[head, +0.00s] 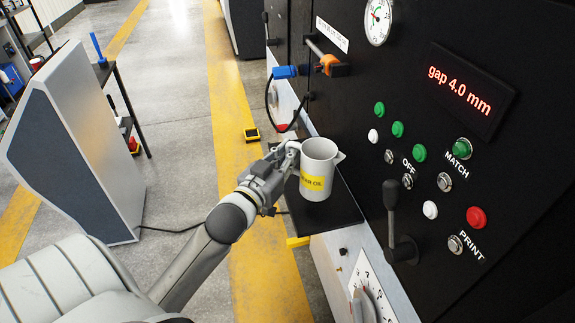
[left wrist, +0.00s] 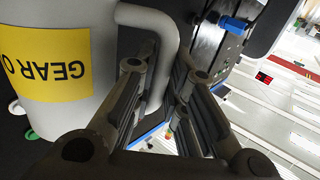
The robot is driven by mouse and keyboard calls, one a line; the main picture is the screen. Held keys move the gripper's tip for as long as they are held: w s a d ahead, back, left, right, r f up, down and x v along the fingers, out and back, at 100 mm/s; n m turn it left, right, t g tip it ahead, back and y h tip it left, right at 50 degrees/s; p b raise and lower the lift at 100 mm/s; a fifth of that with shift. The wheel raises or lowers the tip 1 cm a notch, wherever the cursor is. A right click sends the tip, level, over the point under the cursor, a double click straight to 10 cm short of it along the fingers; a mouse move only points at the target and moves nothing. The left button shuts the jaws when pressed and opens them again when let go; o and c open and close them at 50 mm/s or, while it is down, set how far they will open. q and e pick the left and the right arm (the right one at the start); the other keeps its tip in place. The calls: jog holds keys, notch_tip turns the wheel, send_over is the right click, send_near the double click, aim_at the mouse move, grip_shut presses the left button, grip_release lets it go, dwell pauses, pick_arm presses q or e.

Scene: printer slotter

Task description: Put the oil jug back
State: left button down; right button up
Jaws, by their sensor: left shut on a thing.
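The oil jug (head: 318,168) is a white jug with a yellow label, upright in the head view, at or just above a dark shelf (head: 341,209) on the side of the black machine. Whether its base touches the shelf is not clear. My left gripper (head: 290,154) is at the jug's left side, shut on its handle. In the left wrist view the jug (left wrist: 50,100) fills the left side, its label reading "GEAR O" upside down, and the handle (left wrist: 172,50) runs between the fingers. My right gripper is not in view.
The black machine panel (head: 440,130) with buttons, a gauge, a lever (head: 392,215) and a red "gap 4.0 mm" display (head: 460,88) stands close on the right. A grey cabinet (head: 75,140) stands at left. Floor with yellow lines (head: 232,80) lies open between them.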

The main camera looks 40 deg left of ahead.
pick_arm(q)
jog(key=shift+w+a+f, duration=0.2)
jog(key=shift+w+f, duration=0.1)
jog(key=shift+f, duration=0.1)
notch_tip(320, 180, down, 2)
jog(key=shift+f+p, duration=0.15)
jog(key=shift+p, duration=0.45)
jog(key=shift+f, duration=0.3)
jog(key=shift+f, duration=0.15)
jog(key=c, duration=1.5)
grip_release()
jog(key=shift+f, duration=0.1)
